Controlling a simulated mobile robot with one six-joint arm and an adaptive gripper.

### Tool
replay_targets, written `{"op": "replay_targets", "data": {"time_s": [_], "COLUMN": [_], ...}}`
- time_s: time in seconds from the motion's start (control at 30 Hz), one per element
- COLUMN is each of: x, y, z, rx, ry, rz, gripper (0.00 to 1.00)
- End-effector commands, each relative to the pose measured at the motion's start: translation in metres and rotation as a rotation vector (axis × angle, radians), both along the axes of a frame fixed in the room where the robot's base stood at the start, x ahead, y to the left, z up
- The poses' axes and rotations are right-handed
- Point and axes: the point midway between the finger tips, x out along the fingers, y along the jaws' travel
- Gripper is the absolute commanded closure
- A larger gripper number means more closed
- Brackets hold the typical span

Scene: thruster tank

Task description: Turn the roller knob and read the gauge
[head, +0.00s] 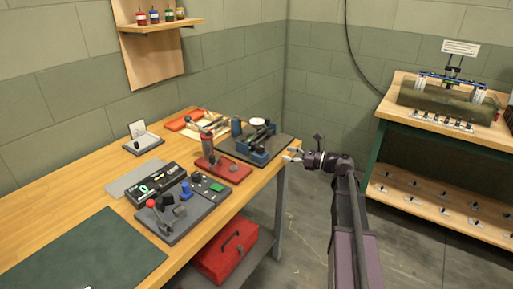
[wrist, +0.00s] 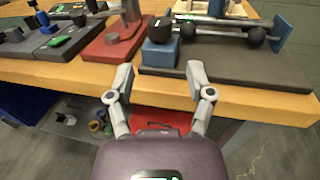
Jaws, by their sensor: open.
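My gripper (head: 291,154) is open and empty just off the right end of the workbench. In the wrist view its two fingers (wrist: 160,78) stand apart, facing the bench edge. In front of it a roller fixture (head: 262,143) with blue blocks sits on a dark plate (wrist: 240,64). A black round knob (wrist: 188,31) sits at the fixture's near blue block, beyond my fingertips and not touched. A bar with black round ends runs to the right. A pale round disc (head: 257,121), possibly the gauge face, shows above the fixture; I cannot read it.
A red base with a post (head: 222,167) stands left of the fixture. Control boxes (head: 178,207) lie nearer on the bench. A red toolbox (head: 226,251) sits below. A second bench (head: 440,120) stands at right, with open floor between.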

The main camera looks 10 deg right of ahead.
Motion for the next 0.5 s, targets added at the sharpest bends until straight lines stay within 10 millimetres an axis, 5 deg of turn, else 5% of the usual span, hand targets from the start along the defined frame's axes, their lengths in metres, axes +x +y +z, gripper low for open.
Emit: {"op": "replay_targets", "data": {"time_s": [0.5], "x": [0.037], "y": [0.058], "z": [0.0], "rx": [0.0], "ry": [0.0], "rz": [0.003], "gripper": [0.32]}}
